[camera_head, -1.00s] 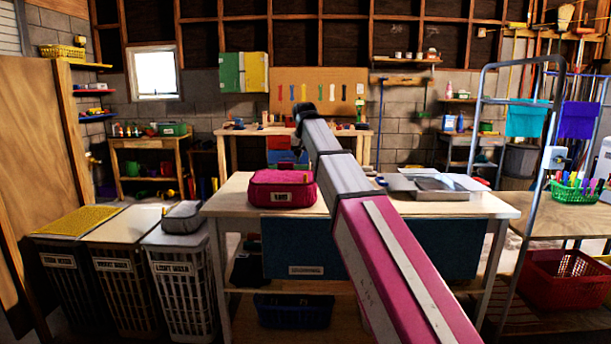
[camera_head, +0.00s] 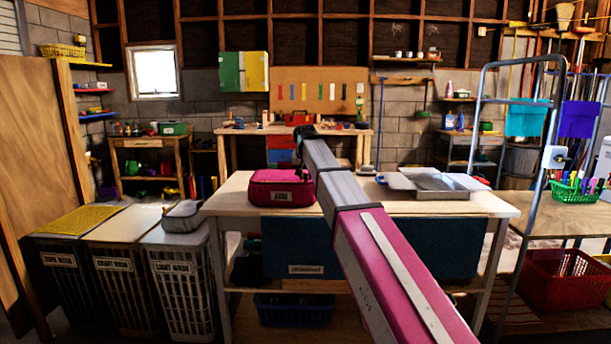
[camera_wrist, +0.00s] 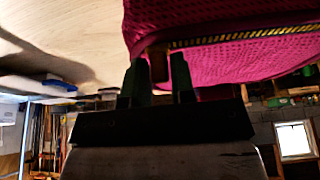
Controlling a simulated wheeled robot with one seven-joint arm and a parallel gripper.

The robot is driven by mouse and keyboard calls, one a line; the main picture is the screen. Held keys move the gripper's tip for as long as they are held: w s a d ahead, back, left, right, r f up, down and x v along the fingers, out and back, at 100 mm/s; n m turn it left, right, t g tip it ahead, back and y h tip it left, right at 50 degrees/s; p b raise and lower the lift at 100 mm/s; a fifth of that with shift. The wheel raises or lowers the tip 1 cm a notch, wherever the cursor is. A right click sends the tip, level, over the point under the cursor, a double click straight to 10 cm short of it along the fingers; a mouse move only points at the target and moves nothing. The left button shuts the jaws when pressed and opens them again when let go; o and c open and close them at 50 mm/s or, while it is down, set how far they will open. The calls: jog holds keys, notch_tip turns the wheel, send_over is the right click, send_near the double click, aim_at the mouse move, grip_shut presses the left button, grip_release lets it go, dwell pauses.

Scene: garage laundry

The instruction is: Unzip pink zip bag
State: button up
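The pink zip bag (camera_head: 281,188) stands on the pale worktable, left of my arm, with a dark label on its front. In the wrist view, the bag (camera_wrist: 215,60) fills the upper right, and its toothed zip (camera_wrist: 240,37) runs across it. A small brown tab (camera_wrist: 158,64), apparently the zip pull, hangs at the zip's left end. My gripper (camera_wrist: 158,75) has two dark green fingers standing apart, with the tab seen between or just beyond them. I cannot tell whether they touch it. The fingers are not clear in the head view.
The worktable (camera_head: 400,205) also holds a grey metal tray (camera_head: 440,184) to the right of my arm. Labelled hampers (camera_head: 180,270) stand at the left. A tool bench with a pegboard (camera_head: 335,92) is behind.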

aim_at(257, 181)
grip_shut()
jog(key=a, duration=1.8)
jog(key=shift+a, duration=0.75)
jog(key=shift+o, duration=2.4)
grip_release()
jog(key=v, duration=1.1)
